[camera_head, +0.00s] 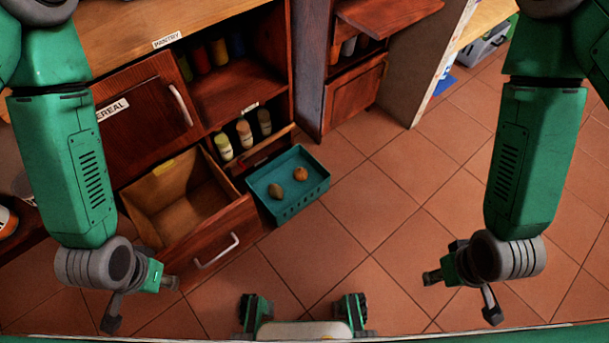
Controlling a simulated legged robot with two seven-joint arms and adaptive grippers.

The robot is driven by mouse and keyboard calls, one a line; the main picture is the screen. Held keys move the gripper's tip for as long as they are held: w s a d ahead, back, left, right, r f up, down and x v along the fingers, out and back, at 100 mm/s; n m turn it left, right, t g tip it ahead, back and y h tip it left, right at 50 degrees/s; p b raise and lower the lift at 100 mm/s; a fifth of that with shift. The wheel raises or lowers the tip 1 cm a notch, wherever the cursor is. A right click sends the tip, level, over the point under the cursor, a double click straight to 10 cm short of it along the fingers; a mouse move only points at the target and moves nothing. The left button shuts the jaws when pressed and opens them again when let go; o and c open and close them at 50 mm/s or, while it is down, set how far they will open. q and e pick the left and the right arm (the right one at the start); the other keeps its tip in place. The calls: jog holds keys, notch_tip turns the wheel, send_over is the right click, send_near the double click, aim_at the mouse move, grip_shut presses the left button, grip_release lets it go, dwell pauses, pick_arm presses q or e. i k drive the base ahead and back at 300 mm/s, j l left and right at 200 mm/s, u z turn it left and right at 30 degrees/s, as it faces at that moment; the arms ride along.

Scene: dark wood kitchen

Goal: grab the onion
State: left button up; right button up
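A teal basket (291,208) sits at the right of an open drawer, near the middle of the view. Two small items lie in it: a round orange-brown one that looks like the onion (300,174), and a duller oval one, perhaps a potato (275,191). They lie apart. My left gripper (141,304) is at the lower left, in front of the drawer, with its fingers spread and nothing between them. My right gripper (461,298) is at the lower right over the tiled floor, also spread and empty. Both are well apart from the basket.
The open wooden drawer (178,203) looks empty and juts out between my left gripper and the basket. Open shelves (235,90) with several jars and bottles stand behind. A cereal cabinet door (145,112) is at the left. The tiled floor (390,210) right of the basket is clear.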

aim_at(299, 173)
jog(key=i+l+u, duration=0.15)
jog(key=l, duration=0.2)
jog(key=i+l+u, duration=0.1)
jog(key=l, duration=0.25)
jog(key=i+l+u, duration=0.15)
jog(key=l, duration=0.25)
jog(key=i+l+u, duration=0.1)
jog(key=i+l, duration=0.15)
jog(key=l, duration=0.15)
jog(key=i+l+u, duration=0.15)
jog(key=i+l, duration=0.25)
jog(key=i+l+u, duration=0.2)
jog(key=i+l, duration=0.15)
jog(key=l, duration=0.25)
